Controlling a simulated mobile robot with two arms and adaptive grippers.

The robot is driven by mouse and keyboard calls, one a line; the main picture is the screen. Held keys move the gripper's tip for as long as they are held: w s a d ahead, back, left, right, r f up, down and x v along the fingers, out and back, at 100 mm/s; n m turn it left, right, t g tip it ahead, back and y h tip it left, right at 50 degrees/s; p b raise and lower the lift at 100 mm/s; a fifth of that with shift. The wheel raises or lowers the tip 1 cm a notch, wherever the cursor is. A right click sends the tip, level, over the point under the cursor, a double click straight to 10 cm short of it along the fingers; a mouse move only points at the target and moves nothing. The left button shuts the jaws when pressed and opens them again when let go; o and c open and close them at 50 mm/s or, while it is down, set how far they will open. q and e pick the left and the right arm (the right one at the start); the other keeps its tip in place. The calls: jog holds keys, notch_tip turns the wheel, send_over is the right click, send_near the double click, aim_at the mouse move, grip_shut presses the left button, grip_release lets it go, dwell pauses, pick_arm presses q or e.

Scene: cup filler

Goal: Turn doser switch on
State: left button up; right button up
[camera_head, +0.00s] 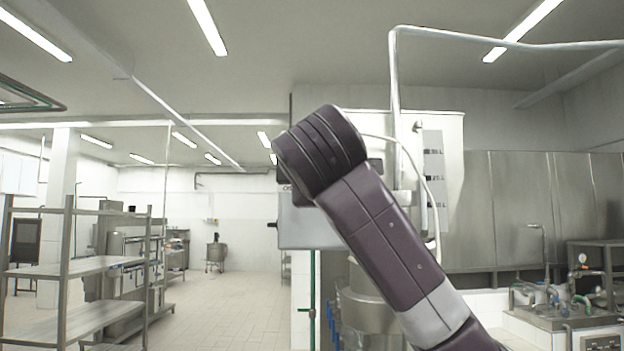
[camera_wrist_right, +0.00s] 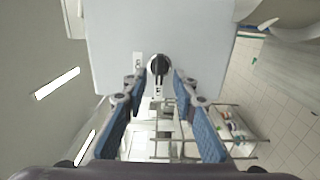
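The doser switch (camera_wrist_right: 158,66) is a black rotary knob on the face of a light grey box (camera_wrist_right: 112,35) in the right wrist view. My right gripper (camera_wrist_right: 158,82) is open, its two blue-padded fingers on either side of the knob's line. The knob shows between and just past the fingertips; I cannot tell whether they touch it. In the head view the grey box (camera_head: 308,232) is partly hidden behind my right arm, and a small dark knob juts from its left side. My right gripper is hidden there. My left gripper is not in view.
A white panel cabinet (camera_head: 445,150) with pipes and a metal vessel (camera_head: 365,312) stand behind my arm. A metal shelf rack (camera_head: 95,265) is on the left. The tiled floor (camera_head: 225,305) between rack and box is clear. A sink unit (camera_head: 565,315) is at right.

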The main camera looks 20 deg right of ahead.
jog(key=p+x, duration=0.1)
jog(key=x, duration=0.3)
grip_shut()
